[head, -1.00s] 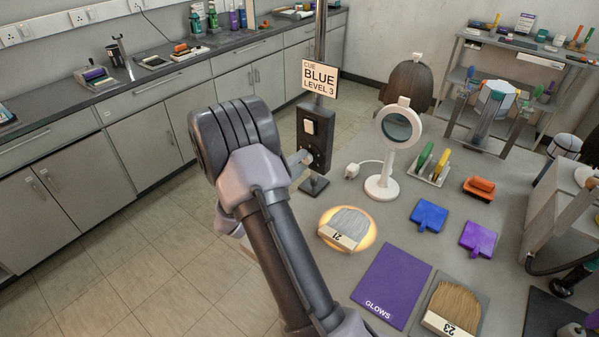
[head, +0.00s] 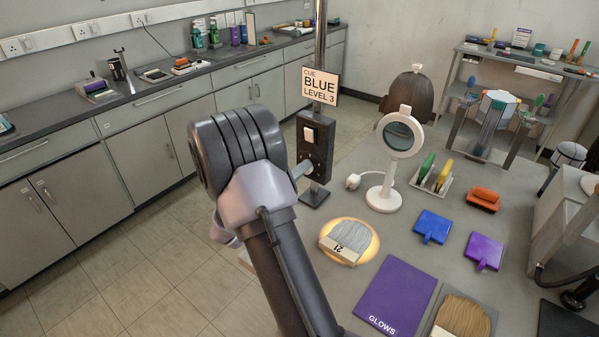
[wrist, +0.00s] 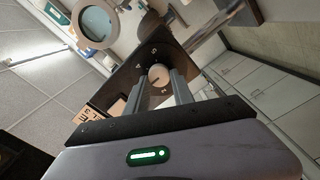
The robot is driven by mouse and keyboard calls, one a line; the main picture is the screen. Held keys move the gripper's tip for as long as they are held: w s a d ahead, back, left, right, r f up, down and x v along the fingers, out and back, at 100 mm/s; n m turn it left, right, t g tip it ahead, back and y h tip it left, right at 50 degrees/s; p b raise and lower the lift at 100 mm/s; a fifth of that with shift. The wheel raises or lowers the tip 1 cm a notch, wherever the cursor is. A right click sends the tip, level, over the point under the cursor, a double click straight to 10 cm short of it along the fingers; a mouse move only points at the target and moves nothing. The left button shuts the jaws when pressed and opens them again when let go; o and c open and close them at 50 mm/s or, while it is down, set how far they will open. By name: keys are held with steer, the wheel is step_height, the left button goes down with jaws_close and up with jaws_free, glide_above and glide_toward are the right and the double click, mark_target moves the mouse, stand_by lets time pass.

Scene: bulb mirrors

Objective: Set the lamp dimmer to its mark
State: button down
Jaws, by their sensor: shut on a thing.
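The lamp dimmer is a dark upright box (head: 314,160) on a post, with a white rocker switch (head: 310,135) above its dial. In the wrist view its dark face (wrist: 152,52) carries a round pale knob (wrist: 158,75) with small marks around it, too small to read surely. My gripper (wrist: 163,81) is shut on the knob, one finger on each side. A sign (head: 320,86) above the box reads "CUE BLUE LEVEL 3".
A white ring magnifier (head: 403,140) stands right of the box. A white plug (head: 353,181) lies between them. A brush (head: 348,240) lies on a glowing disc; a purple "GLOWS" mat (head: 396,292), blue (head: 432,224) and purple (head: 483,248) pieces lie on the bench (head: 390,232).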

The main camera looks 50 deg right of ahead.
stand_by(0.4)
steer(key=c, duration=1.1)
jaws_free()
steer(key=a+p, duration=0.1)
steer(key=a, duration=0.4)
steer(key=s+a+p, duration=0.1)
steer(key=a+p, duration=0.1)
steer(key=a, duration=0.4)
steer(key=a+p, duration=0.1)
steer(key=a, duration=0.5)
steer(key=shift+s+a+p, duration=0.2)
steer(key=shift+s+p, duration=0.05)
steer(key=shift+p, duration=0.1)
